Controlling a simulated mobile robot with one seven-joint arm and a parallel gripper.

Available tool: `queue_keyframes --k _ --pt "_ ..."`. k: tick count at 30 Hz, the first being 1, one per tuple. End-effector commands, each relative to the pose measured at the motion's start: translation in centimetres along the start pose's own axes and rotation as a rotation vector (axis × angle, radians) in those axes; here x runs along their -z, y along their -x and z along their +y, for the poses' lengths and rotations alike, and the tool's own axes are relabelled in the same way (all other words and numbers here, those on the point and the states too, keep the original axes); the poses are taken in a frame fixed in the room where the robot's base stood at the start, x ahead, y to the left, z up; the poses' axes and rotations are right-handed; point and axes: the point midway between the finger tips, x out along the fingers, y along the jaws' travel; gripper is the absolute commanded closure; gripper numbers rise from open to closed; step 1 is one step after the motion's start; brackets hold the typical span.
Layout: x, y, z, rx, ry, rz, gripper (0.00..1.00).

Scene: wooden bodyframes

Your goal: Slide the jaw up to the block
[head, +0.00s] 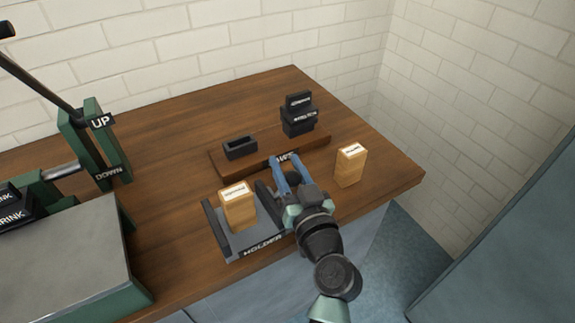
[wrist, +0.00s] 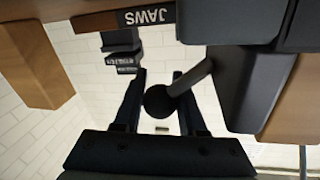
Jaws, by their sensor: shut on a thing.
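The holder (head: 214,228) is a grey tray with a dark wall on its left, at the table's front edge. A labelled wooden block (head: 239,210) stands upright in it; a tan part of it shows at the right of the wrist view (wrist: 296,112). The dark jaw (head: 267,202) stands on the block's right, with what looks like a narrow gap between them. In the wrist view the jaw (wrist: 252,85) carries a rod ending in a round black knob (wrist: 159,101). My gripper (head: 280,163) is shut on this knob, its fingers (wrist: 157,85) on either side.
A second wooden block (head: 350,166) stands to the right of my gripper. Behind is a wooden rack labelled JAWS (head: 222,171), with a black hollow piece (head: 240,148) and stacked black pieces (head: 298,116). A green lever press (head: 85,150) stands at the left.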

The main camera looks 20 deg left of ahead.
Motion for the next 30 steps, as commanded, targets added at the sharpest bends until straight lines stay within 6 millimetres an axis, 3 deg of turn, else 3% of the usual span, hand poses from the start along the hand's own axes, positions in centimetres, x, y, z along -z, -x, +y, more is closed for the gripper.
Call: queue_keyframes --k 10,18,27,28,30 --pt "-0.1 0.1 -0.1 -0.001 0.0 -0.001 1.0" --pt "-0.9 0.8 -3.6 0.001 -0.001 -0.004 1.0" --pt "-0.9 0.8 -3.9 0.001 -0.002 -0.003 1.0" --pt "-0.9 0.8 -3.9 0.001 -0.002 -0.003 0.58" --pt "-0.9 0.8 -3.9 0.001 -0.002 -0.003 0.45"
